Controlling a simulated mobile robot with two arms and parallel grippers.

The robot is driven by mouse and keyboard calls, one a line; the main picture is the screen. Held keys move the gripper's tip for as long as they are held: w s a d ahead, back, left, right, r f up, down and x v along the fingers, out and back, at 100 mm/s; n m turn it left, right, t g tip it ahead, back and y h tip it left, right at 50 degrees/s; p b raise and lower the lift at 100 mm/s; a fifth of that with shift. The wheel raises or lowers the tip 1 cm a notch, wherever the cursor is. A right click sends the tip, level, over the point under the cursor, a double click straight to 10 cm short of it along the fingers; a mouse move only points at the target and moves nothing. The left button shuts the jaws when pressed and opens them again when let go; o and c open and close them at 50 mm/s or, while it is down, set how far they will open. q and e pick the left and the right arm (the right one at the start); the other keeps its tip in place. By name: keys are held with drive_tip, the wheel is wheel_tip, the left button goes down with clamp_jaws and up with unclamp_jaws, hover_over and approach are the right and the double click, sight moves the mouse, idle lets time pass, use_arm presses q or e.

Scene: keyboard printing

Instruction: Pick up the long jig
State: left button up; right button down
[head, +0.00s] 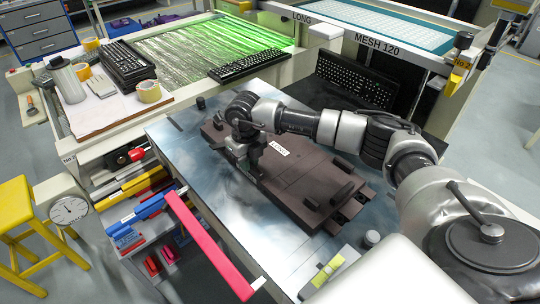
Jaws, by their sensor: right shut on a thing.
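The long jig (305,182) is a long, flat brown plate with a small white label (280,147), raised blocks and dark handles at its near right end. It lies over the shiny metal tabletop (190,145); I cannot tell whether it touches the top. My right arm comes in from the right, and my right gripper (246,166) points down at the jig's left part, shut on it. The fingertips and the exact grip are partly hidden by the wrist. My left gripper is not in view.
A black keyboard (355,80) stands behind my right arm. Another keyboard (248,66) lies by the green-lit printing bed (205,45). A long red bar (210,245) and coloured tools line the table's left side. A yellow stool (30,225) stands at far left.

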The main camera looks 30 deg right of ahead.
drive_tip(key=shift+w+r, duration=0.1)
drive_tip(key=shift+r, duration=0.1)
drive_tip(key=shift+r, duration=0.5)
drive_tip(key=r, duration=0.1)
drive_tip(key=r+b, duration=0.1)
drive_tip(key=r, duration=0.1)
drive_tip(key=shift+s+d+r, duration=0.1)
drive_tip(key=shift+s, duration=0.25)
drive_tip(key=s+r+b, duration=0.1)
drive_tip(key=s+r, duration=0.2)
drive_tip(key=s, duration=0.2)
drive_tip(key=s+d+r+b, duration=0.1)
drive_tip(key=s+r, duration=0.2)
drive_tip(key=s, duration=0.3)
drive_tip(key=shift+r, duration=0.3)
